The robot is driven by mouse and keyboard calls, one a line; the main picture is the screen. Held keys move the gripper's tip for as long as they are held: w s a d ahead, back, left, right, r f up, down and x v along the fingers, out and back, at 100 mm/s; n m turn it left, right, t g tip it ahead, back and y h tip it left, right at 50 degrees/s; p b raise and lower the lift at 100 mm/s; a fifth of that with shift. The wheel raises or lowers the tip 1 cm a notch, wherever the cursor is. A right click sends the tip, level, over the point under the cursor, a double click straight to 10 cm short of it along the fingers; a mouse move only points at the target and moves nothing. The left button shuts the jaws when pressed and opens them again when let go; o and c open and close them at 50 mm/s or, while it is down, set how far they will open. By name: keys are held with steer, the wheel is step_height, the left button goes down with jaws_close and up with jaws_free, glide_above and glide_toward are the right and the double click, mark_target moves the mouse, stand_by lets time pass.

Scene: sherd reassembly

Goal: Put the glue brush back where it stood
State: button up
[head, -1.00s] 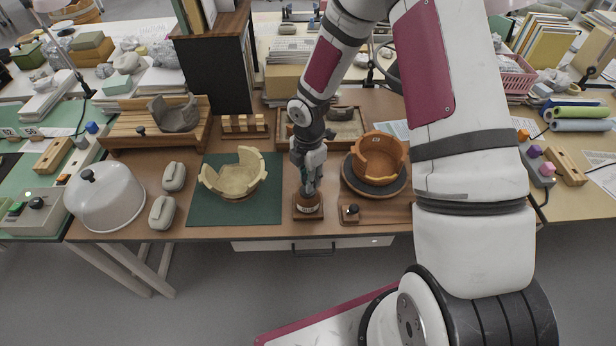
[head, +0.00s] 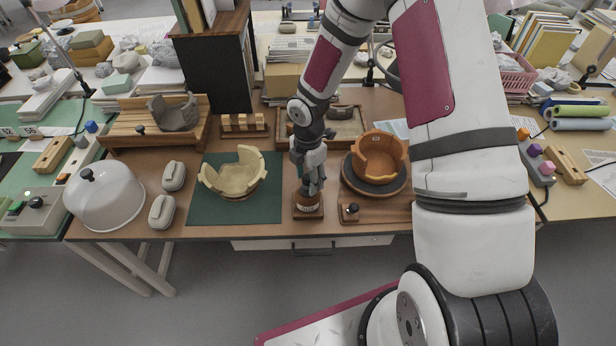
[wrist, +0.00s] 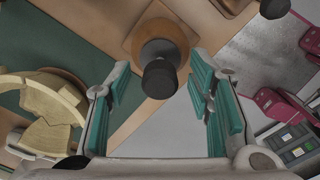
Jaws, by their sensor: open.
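The glue pot (head: 308,202), brown with a pale label, stands on a square wooden base (head: 308,216) near the table's front edge. In the wrist view a dark round handle end, seemingly the glue brush (wrist: 159,79), stands up from the brown pot (wrist: 160,50). My gripper (head: 309,186) is right above the pot in the head view. In the wrist view its green-padded fingers (wrist: 160,84) are apart, one each side of the handle, with gaps on both sides. The brush's bristles are hidden, and in the head view my gripper hides the handle.
A cream partial bowl (head: 233,178) sits on a green mat (head: 262,210) to the left. An orange-brown pot (head: 380,155) stands on a dark turntable (head: 377,187) to the right. A wooden block with a black knob (head: 350,213) is close at right.

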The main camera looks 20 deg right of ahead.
step_height(320, 180, up, 12)
stand_by(0.5)
steer(key=s+d+r+m+t+h, duration=0.1)
steer(key=s+r+m, duration=0.45)
steer(key=r, duration=0.35)
steer(key=s+d+r+m+t+h, duration=0.1)
steer(key=s+r+m, duration=0.4)
steer(key=r, duration=0.4)
steer(key=s+a+r+m+t+y, duration=0.2)
steer(key=s+r+m+t, duration=0.1)
steer(key=s+r+m, duration=0.5)
steer(key=s+m, duration=0.3)
steer(key=s, duration=0.1)
steer(key=shift+r+m+t, duration=0.3)
steer(key=shift+r+m, duration=0.05)
